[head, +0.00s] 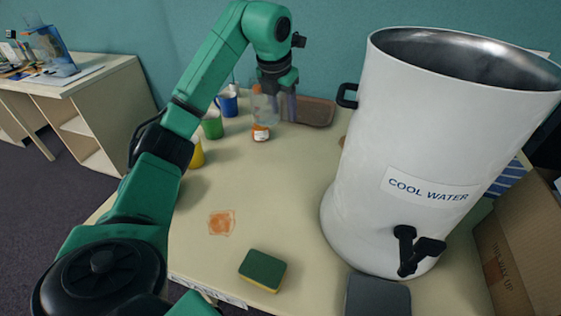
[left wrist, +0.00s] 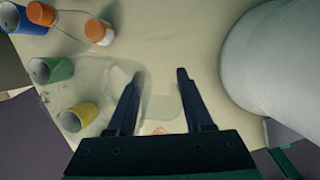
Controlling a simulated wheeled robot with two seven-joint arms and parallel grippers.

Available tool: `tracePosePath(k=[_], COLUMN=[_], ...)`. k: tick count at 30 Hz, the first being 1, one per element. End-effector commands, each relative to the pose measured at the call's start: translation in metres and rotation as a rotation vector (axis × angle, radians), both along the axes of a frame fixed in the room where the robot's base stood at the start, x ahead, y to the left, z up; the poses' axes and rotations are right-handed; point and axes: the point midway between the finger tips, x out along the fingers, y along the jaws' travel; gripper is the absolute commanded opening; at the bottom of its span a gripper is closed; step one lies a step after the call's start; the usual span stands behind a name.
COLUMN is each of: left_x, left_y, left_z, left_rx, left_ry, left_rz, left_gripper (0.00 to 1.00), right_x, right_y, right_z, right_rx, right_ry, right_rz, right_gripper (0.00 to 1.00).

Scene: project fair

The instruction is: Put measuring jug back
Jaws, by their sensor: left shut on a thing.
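The clear measuring jug (head: 263,107) is at the far side of the table, under my left gripper (head: 277,84). In the left wrist view, my left gripper (left wrist: 155,82) has its fingers apart with a faint, see-through part of the jug (left wrist: 160,103) between them. The gripper is shut on the jug. The jug's outline is hard to make out, and I cannot tell whether its base touches the table. My right gripper is not in view.
Blue (head: 227,103), green (head: 212,125) and yellow (head: 196,153) cups stand left of the jug. A brown tray (head: 314,112) lies behind right. A large white water dispenser (head: 400,150) stands right. A sponge (head: 262,270) and orange stain (head: 221,223) are nearer.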

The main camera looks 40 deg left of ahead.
Motion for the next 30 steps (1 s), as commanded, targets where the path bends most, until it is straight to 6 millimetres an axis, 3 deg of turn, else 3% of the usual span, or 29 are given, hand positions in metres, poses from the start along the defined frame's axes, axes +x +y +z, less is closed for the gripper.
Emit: tracePosePath(k=[6,12,22,28,29,30], left_x=[-0.002,-0.003,-0.002,-0.001,-0.002,-0.002], left_y=[0.0,-0.001,-0.001,0.0,0.0,0.0], left_z=[-0.07,-0.126,-0.179,-0.184,-0.184,-0.184], left_rx=[0.001,-0.001,-0.002,0.0,0.0,0.0], left_ry=[0.009,0.006,0.002,-0.001,0.001,0.001], left_rz=[-0.001,-0.002,-0.001,-0.001,-0.001,-0.001], left_gripper=[0.0,0.0,0.0,0.0,0.55,0.7], right_x=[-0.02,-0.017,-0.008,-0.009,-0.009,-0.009], right_y=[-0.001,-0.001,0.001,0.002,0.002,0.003], right_z=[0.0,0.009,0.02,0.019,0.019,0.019], right_rx=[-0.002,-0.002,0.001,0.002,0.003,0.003], right_ry=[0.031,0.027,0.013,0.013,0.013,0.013], right_rz=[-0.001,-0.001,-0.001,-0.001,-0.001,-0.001], right_gripper=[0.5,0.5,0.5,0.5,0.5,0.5])
